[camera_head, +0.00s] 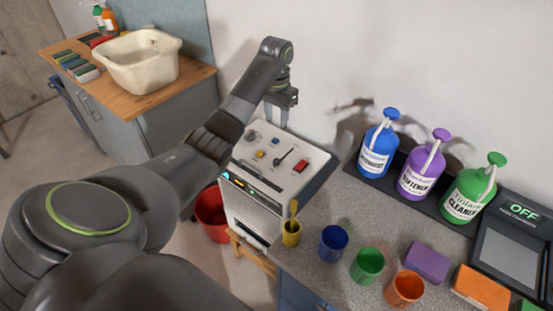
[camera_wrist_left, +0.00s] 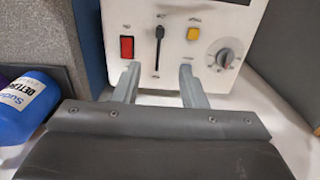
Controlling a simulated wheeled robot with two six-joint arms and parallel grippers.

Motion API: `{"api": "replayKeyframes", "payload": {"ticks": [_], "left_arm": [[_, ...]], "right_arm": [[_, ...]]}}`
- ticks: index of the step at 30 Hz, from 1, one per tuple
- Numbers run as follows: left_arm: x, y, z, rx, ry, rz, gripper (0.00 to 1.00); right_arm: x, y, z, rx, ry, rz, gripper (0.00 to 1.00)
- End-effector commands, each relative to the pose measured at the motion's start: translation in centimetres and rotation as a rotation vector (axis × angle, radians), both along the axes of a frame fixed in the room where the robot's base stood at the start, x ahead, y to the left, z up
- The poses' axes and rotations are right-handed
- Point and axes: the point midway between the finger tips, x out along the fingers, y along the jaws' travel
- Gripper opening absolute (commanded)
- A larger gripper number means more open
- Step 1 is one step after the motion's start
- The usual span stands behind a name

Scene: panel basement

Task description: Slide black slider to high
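The control panel (camera_head: 262,180) is a white box with a sloped top. Its black slider (camera_head: 277,162) sits in a thin dark slot, with the knob toward the panel's front edge. In the left wrist view the slider knob (camera_wrist_left: 159,32) is at the slot's upper end in the picture, and the slot runs down toward my fingers. The labels are too blurred to read. My left gripper (camera_head: 279,114) is at the panel's wall-side edge. In the left wrist view its fingers (camera_wrist_left: 158,85) are apart and empty, short of the slider. My right gripper is not in view.
A red switch (camera_head: 300,166), yellow button (camera_head: 260,154) and round dial (camera_head: 250,136) flank the slider. The wall is close behind. A yellow cup (camera_head: 291,236) stands at the panel's front right corner. Bottles, including a blue one (camera_head: 378,150), stand to the right.

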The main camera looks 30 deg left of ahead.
Motion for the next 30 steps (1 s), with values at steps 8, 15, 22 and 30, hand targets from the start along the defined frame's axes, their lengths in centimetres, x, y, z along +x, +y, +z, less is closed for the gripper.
{"api": "replayKeyframes", "payload": {"ticks": [8,15,22,30], "left_arm": [[0.0,0.0,-3.8,0.000,-0.001,0.000,0.38],[-0.1,-0.1,-6.9,-0.002,0.004,0.001,0.38],[-0.1,-0.1,-11.9,-0.002,0.004,0.001,0.38],[0.0,-0.1,-15.7,0.000,0.000,0.000,0.38]], "right_arm": [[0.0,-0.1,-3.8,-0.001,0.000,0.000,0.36],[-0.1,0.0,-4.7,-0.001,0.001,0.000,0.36],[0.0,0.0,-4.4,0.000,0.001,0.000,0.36],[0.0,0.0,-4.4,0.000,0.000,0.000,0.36]]}}
